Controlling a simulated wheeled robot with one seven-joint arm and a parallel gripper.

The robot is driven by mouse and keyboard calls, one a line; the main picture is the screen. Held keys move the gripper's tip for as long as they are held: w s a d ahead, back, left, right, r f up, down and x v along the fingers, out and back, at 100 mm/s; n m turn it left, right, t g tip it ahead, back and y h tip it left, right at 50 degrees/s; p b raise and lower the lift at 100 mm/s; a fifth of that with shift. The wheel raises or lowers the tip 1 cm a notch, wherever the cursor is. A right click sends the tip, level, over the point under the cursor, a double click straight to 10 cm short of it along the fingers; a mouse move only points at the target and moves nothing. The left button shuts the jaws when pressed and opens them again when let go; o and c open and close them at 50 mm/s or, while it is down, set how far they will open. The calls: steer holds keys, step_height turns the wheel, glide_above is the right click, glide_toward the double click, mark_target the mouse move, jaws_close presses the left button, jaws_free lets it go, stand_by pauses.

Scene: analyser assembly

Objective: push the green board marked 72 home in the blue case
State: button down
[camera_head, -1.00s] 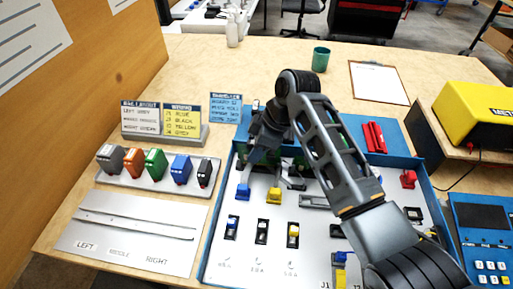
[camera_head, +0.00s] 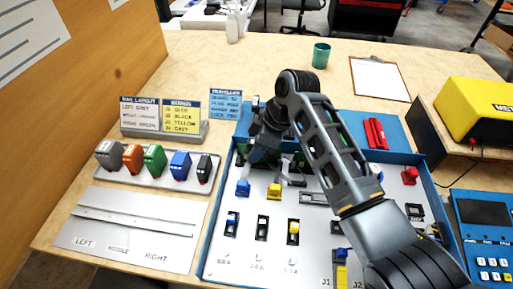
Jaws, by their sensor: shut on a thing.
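The blue case (camera_head: 207,245) lies open on the table, with a light grey panel inside. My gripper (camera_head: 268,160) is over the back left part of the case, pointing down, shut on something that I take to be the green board. Only small green patches (camera_head: 300,158) show behind and beside the gripper and arm. The marking 72 cannot be read, and my arm hides most of the slot area. I cannot tell how deep the board sits.
A rack of coloured modules (camera_head: 154,160) stands left of the case, with sign cards (camera_head: 160,118) behind it. Blue and yellow connectors (camera_head: 274,191) stand up from the panel just in front of my gripper. A yellow meter (camera_head: 480,108) is at the right.

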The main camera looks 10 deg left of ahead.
steer(key=shift+f, duration=0.4)
steer(key=c, duration=0.6)
jaws_free()
steer(key=shift+o, duration=0.2)
steer(key=shift+r, duration=0.1)
steer(key=shift+r+p, duration=2.8)
steer(key=shift+r, duration=0.7)
steer(key=shift+s+f, duration=0.1)
steer(key=shift+s, duration=0.05)
